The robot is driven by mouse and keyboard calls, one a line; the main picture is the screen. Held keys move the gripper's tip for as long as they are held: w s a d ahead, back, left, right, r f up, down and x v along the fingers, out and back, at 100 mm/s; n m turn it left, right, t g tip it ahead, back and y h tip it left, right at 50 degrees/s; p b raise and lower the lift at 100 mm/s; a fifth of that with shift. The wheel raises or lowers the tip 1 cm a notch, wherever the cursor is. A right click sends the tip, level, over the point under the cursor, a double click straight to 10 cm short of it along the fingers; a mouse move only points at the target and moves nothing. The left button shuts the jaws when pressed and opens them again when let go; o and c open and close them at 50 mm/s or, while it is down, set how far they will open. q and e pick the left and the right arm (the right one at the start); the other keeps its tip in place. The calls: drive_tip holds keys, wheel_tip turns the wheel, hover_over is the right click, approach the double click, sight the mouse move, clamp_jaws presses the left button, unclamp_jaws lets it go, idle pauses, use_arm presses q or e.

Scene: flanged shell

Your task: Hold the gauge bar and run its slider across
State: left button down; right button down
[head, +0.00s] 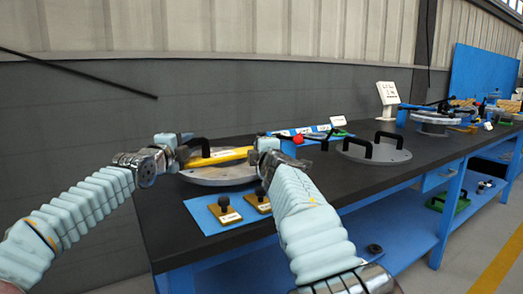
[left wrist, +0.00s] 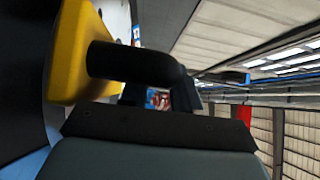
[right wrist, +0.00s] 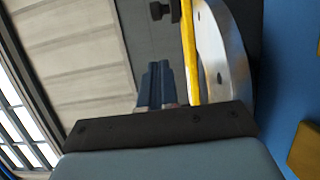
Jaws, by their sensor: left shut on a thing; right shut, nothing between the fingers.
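The yellow gauge bar (head: 222,156) lies across the top of a round grey flanged plate (head: 215,182). A black handle (left wrist: 130,65) rises from the yellow bar (left wrist: 68,45) in the left wrist view. My left gripper (head: 182,153) is shut on this handle at the bar's left end. My right gripper (head: 258,156) is shut and empty beside the bar's right end. In the right wrist view its closed fingers (right wrist: 160,85) are next to the yellow bar's edge (right wrist: 188,50). A dark knobbed part (right wrist: 160,10) shows there; I cannot tell if it is the slider.
A blue mat (head: 215,215) with two black-knobbed brown blocks (head: 224,209) lies at the table's front. Another round plate with black handles (head: 375,150) stands to the right. A white sign (head: 388,93) stands behind.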

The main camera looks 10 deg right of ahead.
use_arm(q)
drive_tip(key=shift+r, duration=0.1)
idle(0.3)
drive_tip(key=c, duration=0.7)
unclamp_jaws()
drive_tip(key=shift+c, duration=0.2)
